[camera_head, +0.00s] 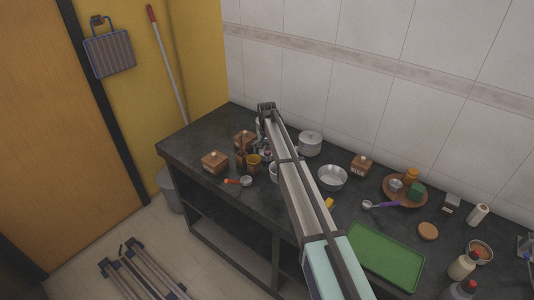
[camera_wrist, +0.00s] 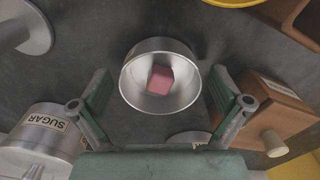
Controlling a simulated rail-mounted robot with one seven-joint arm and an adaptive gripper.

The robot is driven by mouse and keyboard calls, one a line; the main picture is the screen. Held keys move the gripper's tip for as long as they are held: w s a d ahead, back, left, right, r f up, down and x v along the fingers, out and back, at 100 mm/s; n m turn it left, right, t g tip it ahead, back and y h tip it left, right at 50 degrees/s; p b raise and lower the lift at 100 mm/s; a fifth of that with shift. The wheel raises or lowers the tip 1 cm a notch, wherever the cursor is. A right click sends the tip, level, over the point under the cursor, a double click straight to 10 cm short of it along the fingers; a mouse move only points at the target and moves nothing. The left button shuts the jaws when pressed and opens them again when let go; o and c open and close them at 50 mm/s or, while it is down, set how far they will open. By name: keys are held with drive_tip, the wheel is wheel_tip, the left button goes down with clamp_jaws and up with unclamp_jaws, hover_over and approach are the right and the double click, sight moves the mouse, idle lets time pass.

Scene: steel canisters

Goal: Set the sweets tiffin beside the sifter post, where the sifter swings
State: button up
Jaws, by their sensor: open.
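A round open steel tin with a pink cube inside (camera_wrist: 160,78), which looks like the sweets tiffin, stands upright on the dark counter in the wrist view. My gripper (camera_wrist: 159,92) is open, with one finger on each side of the tin. Whether the fingers touch it I cannot tell. In the head view my arm hides most of this spot. A small strainer-like tool with an orange handle (camera_head: 245,181) lies near the counter's front edge and may be the sifter. I cannot clearly identify the sifter post.
A steel canister marked SUGAR (camera_wrist: 42,132) stands left of the gripper, and a labelled wooden box (camera_wrist: 262,110) stands close on its right. A steel bowl (camera_head: 332,178) and green board (camera_head: 385,256) lie farther right.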

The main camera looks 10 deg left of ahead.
drive_tip(key=shift+r, duration=0.1)
wheel_tip(320, 180, up, 12)
drive_tip(key=b, duration=0.3)
idle(0.4)
